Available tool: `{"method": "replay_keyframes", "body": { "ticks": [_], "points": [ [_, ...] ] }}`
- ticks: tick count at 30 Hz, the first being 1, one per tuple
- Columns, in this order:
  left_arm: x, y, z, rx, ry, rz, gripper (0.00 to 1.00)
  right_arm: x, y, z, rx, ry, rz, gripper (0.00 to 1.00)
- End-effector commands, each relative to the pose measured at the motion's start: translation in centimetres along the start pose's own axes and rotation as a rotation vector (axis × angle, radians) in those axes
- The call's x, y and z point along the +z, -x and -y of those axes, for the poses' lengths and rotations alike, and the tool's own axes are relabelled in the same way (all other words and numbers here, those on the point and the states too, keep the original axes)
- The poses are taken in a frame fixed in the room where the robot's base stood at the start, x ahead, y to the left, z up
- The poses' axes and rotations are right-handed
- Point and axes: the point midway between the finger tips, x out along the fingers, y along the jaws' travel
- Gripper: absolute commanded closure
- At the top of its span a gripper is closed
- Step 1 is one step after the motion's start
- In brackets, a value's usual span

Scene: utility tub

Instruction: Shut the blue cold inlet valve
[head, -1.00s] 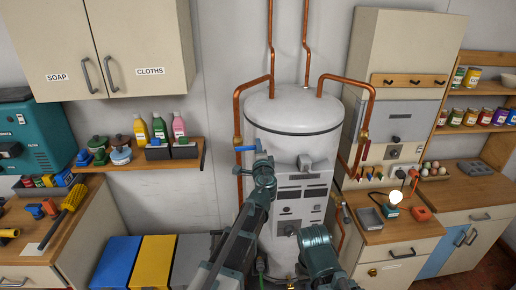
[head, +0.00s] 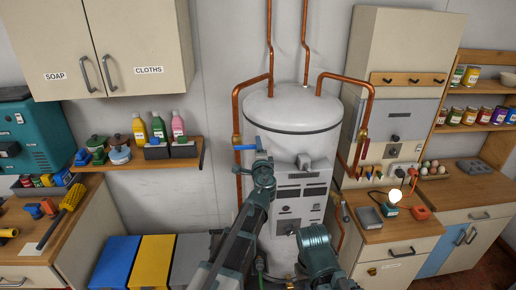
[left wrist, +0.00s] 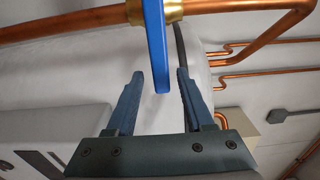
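The blue cold inlet valve handle (head: 244,148) is on the copper pipe at the left of the white water tank, pointing sideways from the pipe towards the tank. In the left wrist view the blue lever (left wrist: 155,45) hangs from a brass fitting on the copper pipe. My left gripper (head: 260,145) is at the lever's free end. In the left wrist view this gripper (left wrist: 160,74) is open, and the lever's end shows between its fingertips. Contact cannot be told. My right arm shows low in front of the tank, but its gripper is not in view.
The white tank (head: 290,115) stands right behind my left gripper. A wooden shelf (head: 190,161) with bottles is to the left. A copper pipe (head: 238,185) runs down beside the tank. A counter (head: 385,232) with a lit bulb is to the right.

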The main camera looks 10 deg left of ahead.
Motion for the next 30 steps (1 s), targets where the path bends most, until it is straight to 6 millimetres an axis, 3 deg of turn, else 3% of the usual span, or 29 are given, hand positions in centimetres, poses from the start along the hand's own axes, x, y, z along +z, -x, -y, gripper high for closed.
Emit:
{"method": "replay_keyframes", "body": {
  "ticks": [8,21,30],
  "points": [
    [0.1,0.6,0.1,-0.001,0.000,0.000,0.47,0.0,0.1,0.0,0.000,0.000,0.000,1.00],
    [0.1,9.5,0.0,0.000,0.000,-0.002,0.47,0.0,0.0,0.0,0.000,0.000,0.000,1.00],
    [0.1,13.3,0.0,0.000,0.000,0.000,0.47,0.0,0.0,0.0,0.000,0.000,0.000,1.00]
  ]
}}
